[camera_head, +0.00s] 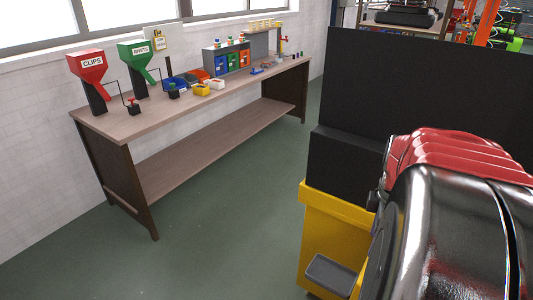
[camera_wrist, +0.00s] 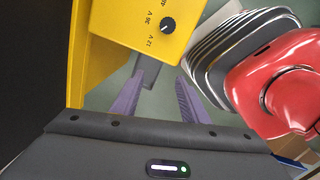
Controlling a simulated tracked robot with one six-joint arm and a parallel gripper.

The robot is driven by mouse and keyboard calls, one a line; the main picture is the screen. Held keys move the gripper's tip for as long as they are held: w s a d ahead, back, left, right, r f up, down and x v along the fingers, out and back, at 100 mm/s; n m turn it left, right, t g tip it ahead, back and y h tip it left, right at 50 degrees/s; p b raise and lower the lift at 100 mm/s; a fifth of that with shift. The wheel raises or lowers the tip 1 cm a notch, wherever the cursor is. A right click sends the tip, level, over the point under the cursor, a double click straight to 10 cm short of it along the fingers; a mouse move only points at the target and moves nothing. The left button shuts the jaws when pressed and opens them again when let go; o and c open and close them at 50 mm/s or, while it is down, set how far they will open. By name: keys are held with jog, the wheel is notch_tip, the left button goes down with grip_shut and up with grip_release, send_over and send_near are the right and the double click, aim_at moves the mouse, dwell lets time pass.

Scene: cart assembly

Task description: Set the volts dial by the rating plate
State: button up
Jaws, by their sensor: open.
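In the wrist view, a yellow box face (camera_wrist: 118,22) carries a round black volts dial (camera_wrist: 168,25). The printed marks 12 V, 36 V and a cut-off 48 curve around the dial's left and upper side. The dial is too small to read its pointer surely. My gripper (camera_wrist: 157,98) has two purple fingers set wide apart with nothing between them. The fingertips are just below the dial in the picture, apart from it. The rating plate cannot be made out in either view. My gripper is not visible in the head view.
In the head view, a yellow housing (camera_head: 326,232) with a grey tray (camera_head: 331,274) stands beside a red and dark glossy body (camera_head: 440,225) and black panels (camera_head: 430,95). A workbench (camera_head: 165,118) with hoppers and bins stands at left. Green floor between is clear.

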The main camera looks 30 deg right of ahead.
jog(key=s+d+f+n, duration=0.2)
jog(key=s+d, duration=0.4)
jog(key=shift+f+g+y, duration=0.3)
jog(key=shift+f+y, duration=0.05)
jog(key=shift+y, duration=0.05)
jog(key=shift+f, duration=0.1)
jog(key=shift+a+f, duration=0.1)
jog(key=shift+f, duration=4.3)
jog(key=c, duration=0.6)
